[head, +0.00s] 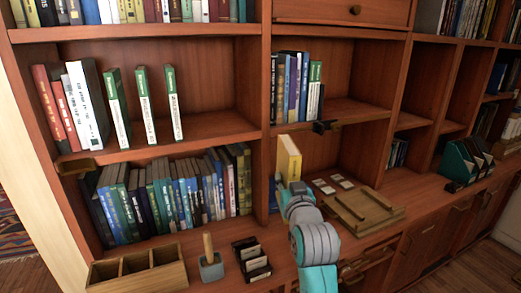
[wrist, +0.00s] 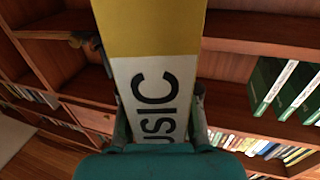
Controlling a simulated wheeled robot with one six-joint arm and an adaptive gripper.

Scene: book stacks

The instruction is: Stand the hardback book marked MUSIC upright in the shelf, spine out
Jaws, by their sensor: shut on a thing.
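The MUSIC book (head: 288,158) is yellow with a pale edge. It stands roughly upright above the counter, in front of the shelf's lower middle bay. In the wrist view the book (wrist: 152,30) has a yellow cover part and a white panel with dark letters reading "USIC"; the first letter is hidden. My gripper (head: 290,186) is shut on its lower end, with a finger on each side in the wrist view (wrist: 160,118).
The middle bay holds a row of books (head: 290,85) at left, with bare board to their right. A dark bracket (head: 324,127) sits at its front edge. The counter carries a wooden tray (head: 365,212), small cards, a divided box (head: 135,272) and a handled block (head: 210,265).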

